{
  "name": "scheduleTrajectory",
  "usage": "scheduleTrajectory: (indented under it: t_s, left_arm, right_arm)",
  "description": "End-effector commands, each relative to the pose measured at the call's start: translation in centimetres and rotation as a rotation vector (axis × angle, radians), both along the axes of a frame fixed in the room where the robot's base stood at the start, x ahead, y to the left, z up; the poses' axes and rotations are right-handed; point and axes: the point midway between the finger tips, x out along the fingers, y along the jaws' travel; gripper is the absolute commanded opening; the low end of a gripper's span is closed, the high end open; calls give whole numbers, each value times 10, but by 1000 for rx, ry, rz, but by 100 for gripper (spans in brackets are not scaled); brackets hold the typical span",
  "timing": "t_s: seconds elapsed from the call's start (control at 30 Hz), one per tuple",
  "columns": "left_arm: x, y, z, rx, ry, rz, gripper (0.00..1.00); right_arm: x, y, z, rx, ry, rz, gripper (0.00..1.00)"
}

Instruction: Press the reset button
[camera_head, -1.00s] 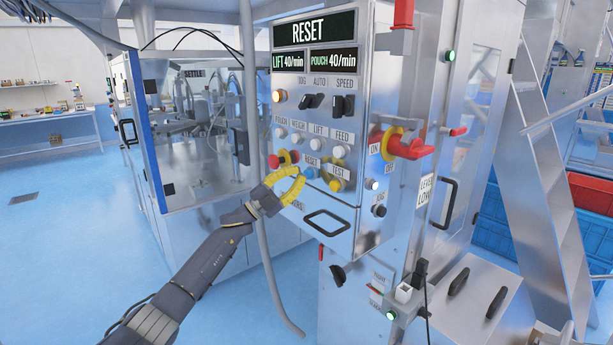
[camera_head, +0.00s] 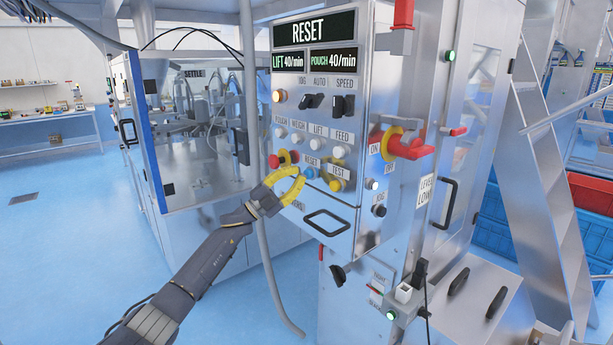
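The blue reset button (camera_head: 310,173) is on the lower part of the control panel, under a label reading RESET. My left gripper (camera_head: 302,178) has yellow fingers and comes in from the lower left. Its fingertips are right beside the blue button's left side; I cannot tell whether they touch it. The fingers look brought together, with nothing seen between them. The display (camera_head: 308,28) at the panel's top reads RESET. My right gripper is not in view.
A red rotary handle (camera_head: 408,146) sticks out at the panel's right side. A grey hose hangs below my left wrist.

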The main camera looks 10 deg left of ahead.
Motion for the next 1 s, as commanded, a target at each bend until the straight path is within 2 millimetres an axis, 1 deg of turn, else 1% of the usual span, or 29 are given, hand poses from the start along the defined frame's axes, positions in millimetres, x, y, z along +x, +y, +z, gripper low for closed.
scheduleTrajectory:
  t_s: [0.37,0.67,1.0]
  left_arm:
    - [1,-1,0,0,0,0,0]
    - [7,-5,0,0,1,1,0]
    - [7,-5,0,0,0,0,0]
  right_arm:
    - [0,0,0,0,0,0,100]
    - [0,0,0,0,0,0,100]
    - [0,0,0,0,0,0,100]
